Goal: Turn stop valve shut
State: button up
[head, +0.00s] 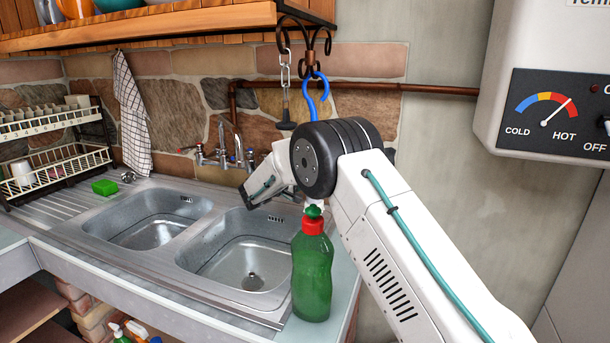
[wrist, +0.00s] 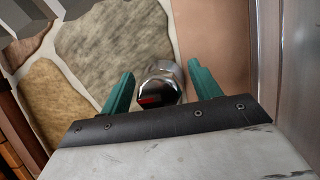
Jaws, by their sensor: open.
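A chrome knob with a red mark on its end (wrist: 160,85) stands out from the stone wall in the wrist view. I take it for the stop valve's handle, but cannot be sure. My gripper (wrist: 160,72) is open, with one teal finger on each side of the knob. Whether the fingertips reach past the knob is unclear. In the head view, chrome taps (head: 222,155) with red and blue marks sit on the wall behind the sink. My arm's end is just in front of them and hides part of that area.
A green bottle with a red cap (head: 312,270) stands on the counter beside the double sink (head: 225,262), close under my arm. A blue hook (head: 317,96) and a chain (head: 285,75) hang above my wrist. A copper pipe (head: 420,88) runs along the wall.

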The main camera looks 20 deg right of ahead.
jog(key=c, duration=0.9)
jog(key=shift+c, duration=0.2)
jog(key=shift+n, duration=0.3)
jog(key=n+t+h, duration=0.1)
jog(key=n, duration=0.1)
jog(key=shift+r+n, duration=0.1)
jog(key=shift+n, duration=0.3)
jog(key=n+t, duration=0.1)
jog(key=n, duration=0.3)
jog(key=shift+r+h, duration=0.1)
jog(key=shift+h, duration=0.2)
jog(key=n+t, duration=0.1)
jog(key=n, duration=0.3)
jog(key=n+t+y, duration=0.1)
jog(key=n+t, duration=0.1)
jog(key=n, duration=0.2)
jog(key=shift+w+a+r+t, duration=0.1)
jog(key=shift+w+t, duration=0.05)
jog(key=shift+t, duration=0.15)
jog(key=shift+n, duration=0.3)
